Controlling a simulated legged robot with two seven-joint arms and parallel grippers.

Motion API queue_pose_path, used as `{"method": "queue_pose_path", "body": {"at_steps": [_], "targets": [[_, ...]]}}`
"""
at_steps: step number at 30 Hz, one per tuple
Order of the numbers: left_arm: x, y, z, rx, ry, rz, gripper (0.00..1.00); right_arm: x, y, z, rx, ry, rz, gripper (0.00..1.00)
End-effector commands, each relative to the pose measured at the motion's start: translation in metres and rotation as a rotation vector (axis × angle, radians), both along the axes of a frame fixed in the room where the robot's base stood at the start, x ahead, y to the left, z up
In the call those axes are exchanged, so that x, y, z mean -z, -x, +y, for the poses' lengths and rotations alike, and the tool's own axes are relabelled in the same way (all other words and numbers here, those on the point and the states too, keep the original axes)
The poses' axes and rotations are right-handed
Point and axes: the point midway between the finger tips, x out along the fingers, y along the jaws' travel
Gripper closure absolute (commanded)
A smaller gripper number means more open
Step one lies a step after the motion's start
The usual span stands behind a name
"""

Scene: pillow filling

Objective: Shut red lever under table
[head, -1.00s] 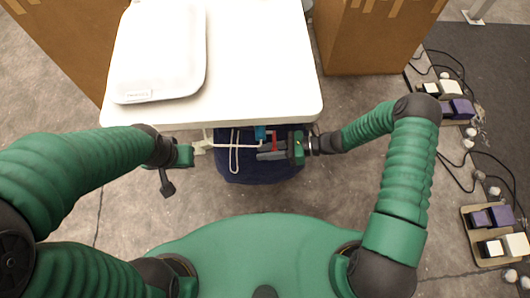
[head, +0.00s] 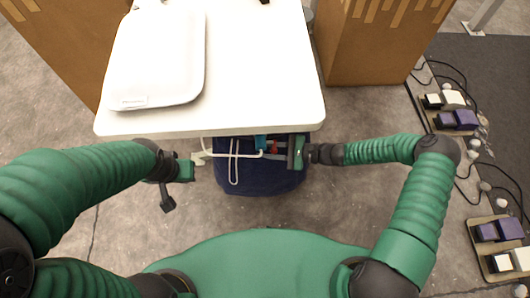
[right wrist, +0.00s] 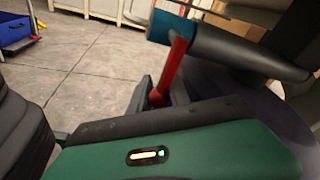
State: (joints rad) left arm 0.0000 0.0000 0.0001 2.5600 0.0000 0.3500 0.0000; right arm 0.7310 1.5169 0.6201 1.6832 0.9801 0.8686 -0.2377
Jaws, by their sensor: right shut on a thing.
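The red lever (right wrist: 174,66) shows in the right wrist view, hanging at a tilt from a teal collar on a dark tube. My right gripper (right wrist: 155,93) is shut on the lever's lower end. In the head view my right gripper (head: 278,156) is just under the front edge of the white table (head: 262,85), and hides most of the lever. My left gripper (head: 198,162) is left of it, beside a pale fitting with a white wire frame (head: 233,164) under the table. Its fingers are too unclear to tell open from shut.
A white pillow-like item (head: 160,55) lies on the table. A dark blue bin or bag (head: 258,182) is on the floor under the front edge. Cardboard boxes (head: 370,45) stand behind on both sides. Boards with purple blocks and cables (head: 458,120) lie at right.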

Motion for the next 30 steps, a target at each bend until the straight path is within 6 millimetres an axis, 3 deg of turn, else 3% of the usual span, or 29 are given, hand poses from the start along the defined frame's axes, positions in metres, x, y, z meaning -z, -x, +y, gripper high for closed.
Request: {"method": "queue_pose_path", "body": {"at_steps": [21, 22, 26, 30], "targets": [[0.0033, 0.0000, 0.0000, 0.000, 0.000, 0.000, 1.00, -0.0003, -0.0041, 0.0005, -0.003, -0.001, -0.074, 1.00], [0.0034, 0.0000, 0.0000, 0.000, 0.000, 0.000, 1.00, -0.0003, -0.0041, 0.0005, -0.003, -0.001, -0.074, 0.73], [0.0034, 0.0000, 0.0000, 0.000, 0.000, 0.000, 1.00, 0.0002, -0.0040, 0.0006, -0.003, 0.000, -0.072, 0.56], [0.0035, 0.0000, 0.0000, 0.000, 0.000, 0.000, 1.00, 0.0007, -0.0039, 0.0008, -0.004, 0.000, -0.071, 0.55]]}}
